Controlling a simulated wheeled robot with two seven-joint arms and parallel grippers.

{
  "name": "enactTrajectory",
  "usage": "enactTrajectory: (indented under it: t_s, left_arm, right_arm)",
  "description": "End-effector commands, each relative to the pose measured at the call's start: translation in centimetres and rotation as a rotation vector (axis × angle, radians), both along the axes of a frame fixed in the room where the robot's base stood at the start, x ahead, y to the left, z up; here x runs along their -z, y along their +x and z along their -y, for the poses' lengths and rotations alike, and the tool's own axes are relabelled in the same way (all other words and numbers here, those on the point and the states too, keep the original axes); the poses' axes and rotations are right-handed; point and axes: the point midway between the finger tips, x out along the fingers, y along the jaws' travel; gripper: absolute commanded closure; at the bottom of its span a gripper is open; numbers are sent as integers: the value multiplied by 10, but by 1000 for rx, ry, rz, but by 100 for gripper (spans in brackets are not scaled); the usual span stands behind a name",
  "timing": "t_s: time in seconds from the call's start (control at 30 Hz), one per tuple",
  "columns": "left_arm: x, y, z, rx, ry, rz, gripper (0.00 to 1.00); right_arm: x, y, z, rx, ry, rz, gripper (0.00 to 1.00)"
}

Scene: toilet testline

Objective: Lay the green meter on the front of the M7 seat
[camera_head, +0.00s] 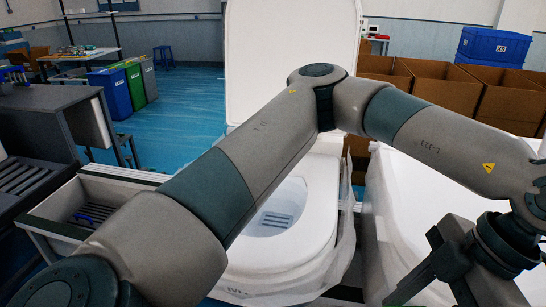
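A white toilet with its lid (275,50) raised stands in the middle, loosely wrapped in clear plastic. Its seat (322,215) is partly hidden behind my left arm, which crosses the view from lower left to right. The front of the seat looks bare where I can see it. Lettering at the lower front is too small to read surely as M7. My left gripper (445,275) is at the lower right, beyond the seat's right side, cut by the bottom edge. A thin green sliver (400,303) shows by its finger; I cannot tell if it is the meter. My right gripper is out of view.
Another white plastic-wrapped form (400,195) stands close on the right. A grey tray (65,215) with a blue item is at the left. Cardboard boxes (440,85) and blue crates (490,45) stand at the back right. Coloured bins (125,85) stand on open blue floor.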

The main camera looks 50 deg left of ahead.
Motion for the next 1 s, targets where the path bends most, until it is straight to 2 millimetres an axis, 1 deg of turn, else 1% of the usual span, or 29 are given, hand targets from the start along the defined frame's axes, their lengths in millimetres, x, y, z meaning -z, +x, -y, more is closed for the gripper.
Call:
enactTrajectory:
  t_s: [0.2,0.6,1.0]
  left_arm:
    - [17,28,-17,387,3,1,83]
    - [47,76,-55,1124,0,0,83]
    - [70,112,-94,1793,-2,1,83]
  right_arm:
    - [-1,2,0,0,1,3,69]
    - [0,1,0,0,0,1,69]
    - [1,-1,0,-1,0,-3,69]
